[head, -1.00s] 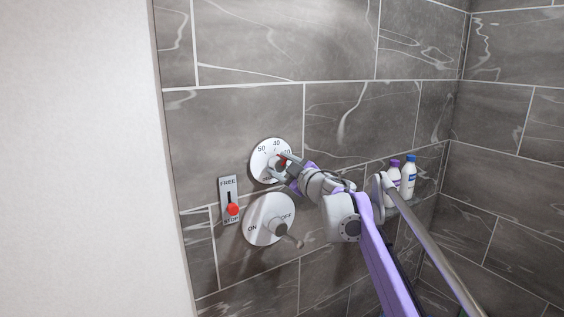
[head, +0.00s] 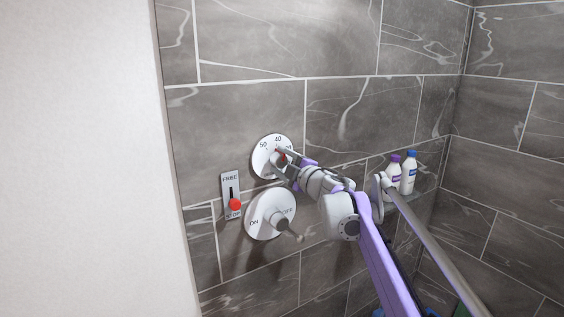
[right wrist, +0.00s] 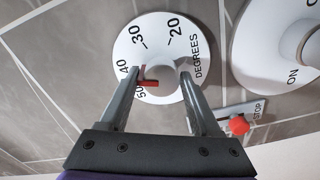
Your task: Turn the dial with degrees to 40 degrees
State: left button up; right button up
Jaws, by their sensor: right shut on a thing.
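The dial with degrees (head: 262,158) is a round white plate on the tiled wall, with numbers along its rim. In the right wrist view the dial (right wrist: 152,28) shows 20, 30, 40 and 50, with a pale central knob (right wrist: 163,72). My right gripper (head: 280,161) is at the dial from the right. In the right wrist view the gripper (right wrist: 160,74) is shut on the knob, a finger on each side. My left gripper is not in view.
Below the dial is a larger white ON/OFF plate (head: 258,219) with a protruding handle (head: 290,232). A FREE/STOP panel (head: 227,184) with a red slider (head: 235,205) is at lower left. Two bottles (head: 408,173) stand on a corner shelf at right. The wall above is clear.

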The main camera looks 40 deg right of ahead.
jog(key=shift+a+f, duration=0.2)
jog(key=shift+f, duration=0.05)
jog(key=o, duration=1.1)
jog(key=shift+o, duration=0.3)
jog(key=shift+r, duration=0.1)
jog(key=shift+s, duration=0.55)
jog(key=s+a+b, duration=0.1)
jog(key=s, duration=0.8)
jog(key=shift+s, duration=0.3)
jog(key=shift+a, duration=0.1)
